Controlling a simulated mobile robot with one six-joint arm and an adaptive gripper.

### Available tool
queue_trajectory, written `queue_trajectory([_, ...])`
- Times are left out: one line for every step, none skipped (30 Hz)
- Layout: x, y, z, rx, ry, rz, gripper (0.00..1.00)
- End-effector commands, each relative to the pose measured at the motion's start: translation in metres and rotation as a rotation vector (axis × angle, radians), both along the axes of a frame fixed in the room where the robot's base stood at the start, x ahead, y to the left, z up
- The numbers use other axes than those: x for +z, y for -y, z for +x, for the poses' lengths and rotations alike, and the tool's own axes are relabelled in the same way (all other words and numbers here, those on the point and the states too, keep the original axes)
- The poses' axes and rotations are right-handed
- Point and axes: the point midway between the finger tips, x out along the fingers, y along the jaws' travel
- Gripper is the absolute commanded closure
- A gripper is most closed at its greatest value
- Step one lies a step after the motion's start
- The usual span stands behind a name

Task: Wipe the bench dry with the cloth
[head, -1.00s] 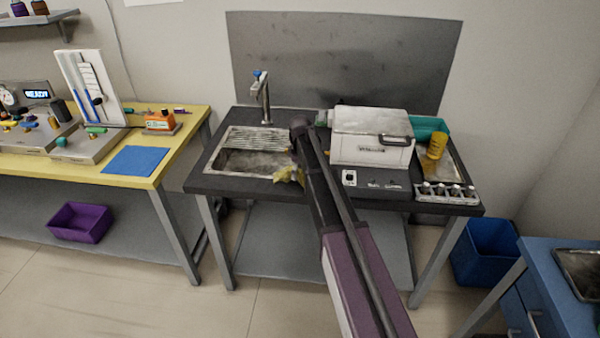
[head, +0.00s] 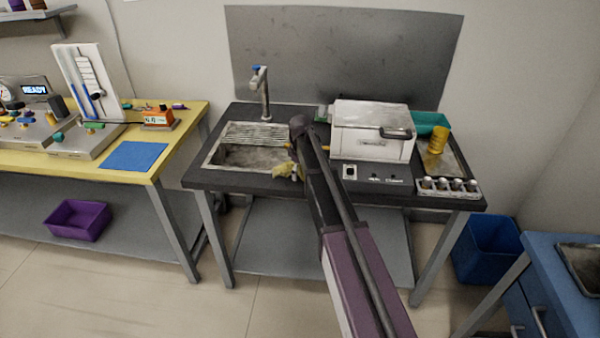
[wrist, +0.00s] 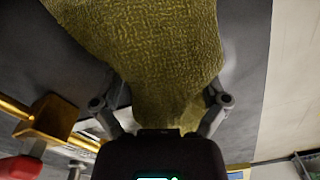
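The yellow-green cloth (head: 286,171) is at the front right corner of the sink in the head view, over the dark bench top (head: 225,184). In the wrist view the cloth (wrist: 150,50) fills the middle and narrows between the two fingers of my gripper (wrist: 160,108). The gripper is shut on it, with the fingers held apart by the bunched cloth. The head view hides most of the gripper behind my arm. I cannot tell whether the cloth touches the bench. Any wet patch is too small or hidden to make out.
The sink (head: 250,158) with its tap (head: 263,95) lies left of my arm. A white lidded box (head: 370,130) stands right, with a vial rack (head: 448,187) and yellow container (head: 437,140) beyond. A brass fitting (wrist: 50,118) sits near the gripper's left finger.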

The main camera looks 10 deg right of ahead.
Motion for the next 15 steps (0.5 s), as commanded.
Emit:
queue_trajectory([-0.0006,0.0007,-0.0001,0.0,0.0,-0.001,0.45])
queue_trajectory([-0.0007,0.0007,-0.0001,0.0,0.001,-0.002,0.46])
queue_trajectory([-0.0007,0.0008,0.0,0.0,0.001,-0.002,0.47])
queue_trajectory([-0.0008,0.0009,-0.0001,0.0,0.001,-0.002,0.47])
queue_trajectory([-0.0008,0.0009,0.0,0.0,0.0,-0.003,0.47])
queue_trajectory([-0.0009,0.001,-0.0001,0.0,0.0,-0.003,0.47])
queue_trajectory([-0.001,0.0002,-0.0001,0.0,0.0,-0.003,0.47])
queue_trajectory([-0.001,0.0,0.0,0.001,0.0,-0.003,0.47])
queue_trajectory([-0.0008,-0.0001,0.0,0.001,0.0,-0.003,0.48])
queue_trajectory([-0.0004,-0.0001,0.0,0.001,0.0,-0.003,0.48])
queue_trajectory([0.0002,-0.0001,0.0,0.001,0.0,-0.003,0.48])
queue_trajectory([0.0015,-0.0001,0.0001,0.001,0.0,-0.003,0.49])
queue_trajectory([0.0027,-0.0001,0.0001,0.001,0.0,-0.003,0.5])
queue_trajectory([0.0042,0.0001,0.0001,0.001,0.0,-0.003,0.52])
queue_trajectory([0.0066,0.0001,0.0002,0.001,0.001,-0.003,0.58])
